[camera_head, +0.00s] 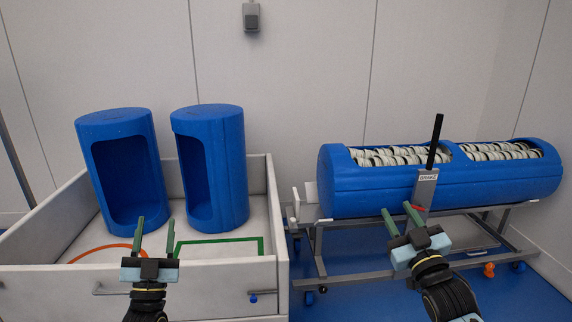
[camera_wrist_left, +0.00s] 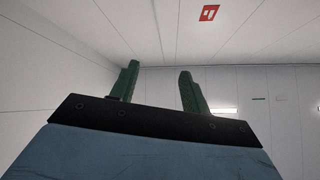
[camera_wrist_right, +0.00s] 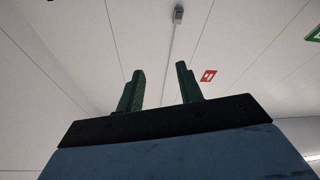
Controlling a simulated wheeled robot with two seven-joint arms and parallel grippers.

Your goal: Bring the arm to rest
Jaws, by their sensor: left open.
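My left gripper (camera_head: 154,236) is in front of the white bin in the head view, its green fingers apart and empty. It also shows in the left wrist view (camera_wrist_left: 158,90), with only wall and ceiling beyond. My right gripper (camera_head: 403,222) is in front of the cart, below the brake lever, its fingers apart. In the right wrist view (camera_wrist_right: 160,88) nothing lies between its fingers. Whether it touches the cart cannot be told.
Two blue tubs (camera_head: 123,124) (camera_head: 211,121) stand upright in the white bin (camera_head: 210,276). A blue carrier (camera_head: 480,182) filled with white rings lies on a wheeled cart (camera_head: 370,272). A black-handled brake lever (camera_head: 435,140) rises before it. Blue floor (camera_head: 510,296) shows at right.

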